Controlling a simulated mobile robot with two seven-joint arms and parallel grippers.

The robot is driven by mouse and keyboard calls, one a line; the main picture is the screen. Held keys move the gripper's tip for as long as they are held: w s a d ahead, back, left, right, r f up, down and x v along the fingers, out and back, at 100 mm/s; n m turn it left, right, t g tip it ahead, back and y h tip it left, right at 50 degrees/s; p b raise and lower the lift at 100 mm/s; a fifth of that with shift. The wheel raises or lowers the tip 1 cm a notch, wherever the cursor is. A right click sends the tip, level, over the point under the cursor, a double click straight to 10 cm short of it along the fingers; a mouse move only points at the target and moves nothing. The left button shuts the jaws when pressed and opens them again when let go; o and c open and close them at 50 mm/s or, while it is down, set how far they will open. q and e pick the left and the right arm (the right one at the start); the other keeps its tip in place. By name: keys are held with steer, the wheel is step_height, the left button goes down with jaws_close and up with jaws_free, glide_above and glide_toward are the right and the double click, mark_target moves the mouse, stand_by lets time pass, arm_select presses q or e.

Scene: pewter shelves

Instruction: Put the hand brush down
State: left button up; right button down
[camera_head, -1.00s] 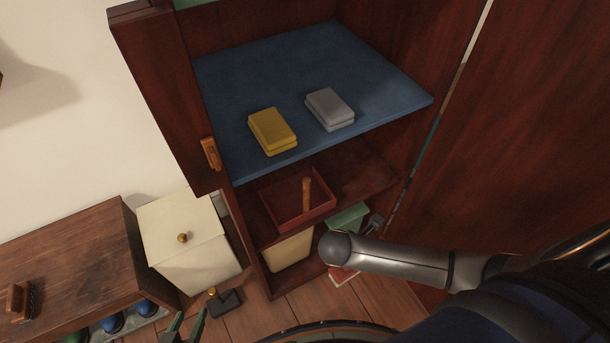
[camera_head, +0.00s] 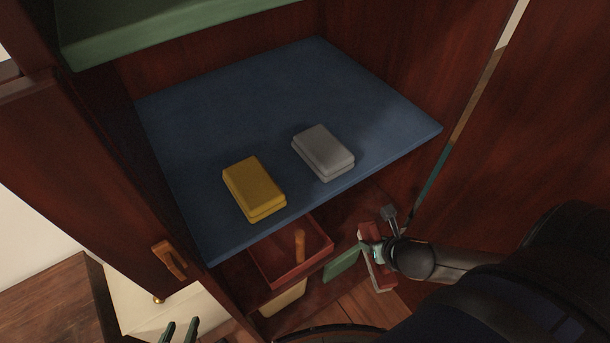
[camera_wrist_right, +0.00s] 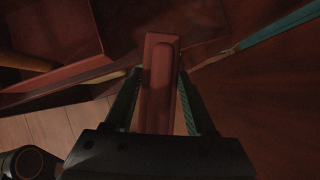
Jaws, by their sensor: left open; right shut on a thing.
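The hand brush is a long red bar in the right wrist view (camera_wrist_right: 160,90), between the two fingers of my right gripper (camera_wrist_right: 158,82). In the head view its red body (camera_head: 367,229) shows at the lower right, below the front edge of the blue shelf. My right gripper (camera_head: 377,246) is shut on it there, partly hidden by my own wrist. The brush is held near the lower compartment, to the right of a red tray (camera_head: 274,279). My left gripper (camera_head: 179,332) is open and empty at the bottom edge of the head view.
The blue shelf (camera_head: 290,90) carries a yellow block (camera_head: 253,188) and a grey block (camera_head: 323,152), with bare room behind them. The open cabinet door (camera_head: 90,160) stands at left.

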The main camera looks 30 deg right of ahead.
steer(key=shift+w, duration=0.15)
steer(key=w+d+f+b, duration=0.1)
steer(key=w, duration=0.4)
steer(key=w+d+b, duration=0.2)
steer(key=w, duration=0.4)
steer(key=w+d+f+b, duration=0.1)
steer(key=w+d, duration=0.1)
steer(key=w, duration=0.3)
steer(key=shift+w+d+f, duration=0.15)
steer(key=shift+w+f, duration=0.15)
steer(key=shift+f+b, duration=0.3)
steer(key=shift+f, duration=0.15)
steer(key=shift+c, duration=1.2)
jaws_free()
